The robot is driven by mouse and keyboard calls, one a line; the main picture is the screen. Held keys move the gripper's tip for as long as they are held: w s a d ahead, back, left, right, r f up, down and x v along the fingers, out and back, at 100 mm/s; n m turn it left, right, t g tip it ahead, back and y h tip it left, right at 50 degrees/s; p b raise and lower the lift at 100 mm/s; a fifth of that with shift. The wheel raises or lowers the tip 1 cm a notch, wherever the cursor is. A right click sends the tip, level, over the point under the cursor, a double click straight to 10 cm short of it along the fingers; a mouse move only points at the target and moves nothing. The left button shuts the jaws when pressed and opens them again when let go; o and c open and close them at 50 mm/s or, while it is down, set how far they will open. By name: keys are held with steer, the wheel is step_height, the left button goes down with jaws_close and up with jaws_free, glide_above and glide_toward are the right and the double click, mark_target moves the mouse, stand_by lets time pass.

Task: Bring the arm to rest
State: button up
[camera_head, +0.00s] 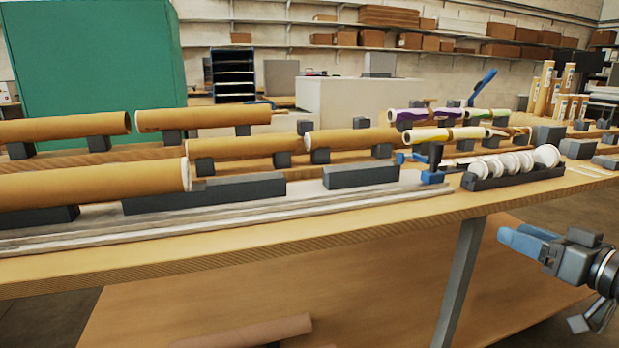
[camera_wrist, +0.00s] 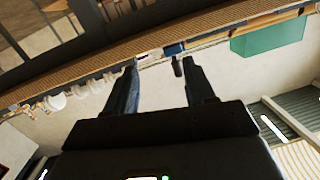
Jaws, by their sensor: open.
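My gripper (camera_head: 528,240) is at the right of the head view, in front of the workbench's near edge and apart from it. Its blue finger points left, toward the bench. In the wrist view my gripper (camera_wrist: 160,80) shows two dark fingers spread apart with nothing between them. The wrist picture is tilted so that the bench edge (camera_wrist: 190,35) runs across the top. No object is held.
The wooden workbench (camera_head: 300,243) carries brown rolls (camera_head: 90,190) on dark cradles, and a rack of white rolls (camera_head: 515,165) near its right end. A lower shelf (camera_head: 330,285) holds another roll (camera_head: 250,333). A green panel (camera_head: 95,60) stands behind. Floor shows at right.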

steer(key=s+a+f+m+h, duration=0.25)
steer(key=s+f, duration=0.25)
steer(key=f, duration=0.6)
steer(key=s+a+f+m+g+h, duration=0.15)
steer(key=s+a+f, duration=0.35)
steer(key=s, duration=0.6)
steer(key=s+a+f+m+h, duration=0.1)
steer(key=s+a+f+h, duration=0.35)
steer(key=s, duration=0.75)
steer(key=s+a+r+n+y, duration=0.1)
steer(key=s+a+r, duration=0.15)
steer(key=s, duration=0.65)
steer(key=s+a+r+n+y, duration=0.15)
steer(key=s+r, duration=0.25)
steer(key=s, duration=0.5)
step_height(320, 180, up, 14)
steer(key=p, duration=1.3)
steer(key=shift+s, duration=0.3)
steer(key=shift+f+t, duration=0.1)
steer(key=shift+t, duration=0.15)
